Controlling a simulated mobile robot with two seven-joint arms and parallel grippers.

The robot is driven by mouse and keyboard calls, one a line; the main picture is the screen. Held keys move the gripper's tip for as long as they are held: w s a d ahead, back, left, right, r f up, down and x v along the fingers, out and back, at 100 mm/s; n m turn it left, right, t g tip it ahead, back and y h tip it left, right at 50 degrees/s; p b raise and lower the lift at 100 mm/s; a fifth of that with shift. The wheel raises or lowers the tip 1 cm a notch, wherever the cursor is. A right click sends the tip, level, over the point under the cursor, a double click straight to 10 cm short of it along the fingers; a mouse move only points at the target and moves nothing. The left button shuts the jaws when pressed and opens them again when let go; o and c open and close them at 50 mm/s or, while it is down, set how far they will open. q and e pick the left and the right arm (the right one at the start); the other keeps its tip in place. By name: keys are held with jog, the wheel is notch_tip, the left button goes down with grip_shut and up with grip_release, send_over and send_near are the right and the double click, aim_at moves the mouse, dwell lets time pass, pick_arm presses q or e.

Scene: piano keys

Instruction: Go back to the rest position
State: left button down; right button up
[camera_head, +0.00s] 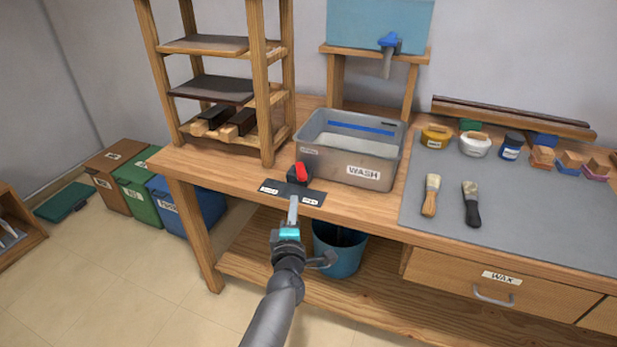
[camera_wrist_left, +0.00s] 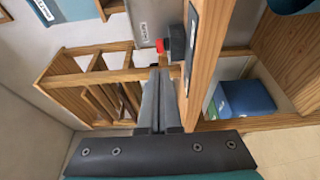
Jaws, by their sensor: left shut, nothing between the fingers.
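My left gripper (camera_head: 294,203) reaches up from the bottom middle of the head view, with its tip in front of the workbench's front edge. It is shut and empty; its closed grey fingers also show in the left wrist view (camera_wrist_left: 157,100). Just beyond the tip is a dark label plate (camera_head: 291,192) on the bench edge, with a red-handled lever (camera_head: 301,172) behind it. The red handle also shows in the wrist view (camera_wrist_left: 160,46), near the fingertips. I cannot tell whether the fingers touch the plate. My right gripper is not in view.
A metal WASH basin (camera_head: 352,168) sits behind the lever, with a wooden rack (camera_head: 268,110) to its left. A blue bucket (camera_head: 339,252) stands under the bench. Brushes lie on a grey mat (camera_head: 535,220) at right. Several bins stand left; floor in front is open.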

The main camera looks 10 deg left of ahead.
pick_arm(q)
jog(key=s+d+f+m+g+h, duration=0.15)
jog(key=s+f+m+g, duration=0.25)
jog(key=s+f+m, duration=0.55)
jog(key=s+f+m+g+h, duration=0.35)
jog(key=s+f, duration=0.75)
jog(key=f, duration=0.8)
jog(key=s+a+f+m+g, duration=0.2)
jog(key=s+f+m+g, duration=0.1)
jog(key=s, duration=0.7)
jog(key=s+a+f+m+g+y, duration=0.1)
jog(key=s+f, duration=0.4)
jog(key=s, duration=0.6)
jog(key=s+a+f+m+g+y, duration=0.1)
jog(key=s+a+f+m+g, duration=0.3)
jog(key=s, duration=0.6)
jog(key=shift+s+f+m+g, duration=0.3)
jog(key=shift+m+g, duration=0.15)
jog(key=shift+m, duration=0.25)
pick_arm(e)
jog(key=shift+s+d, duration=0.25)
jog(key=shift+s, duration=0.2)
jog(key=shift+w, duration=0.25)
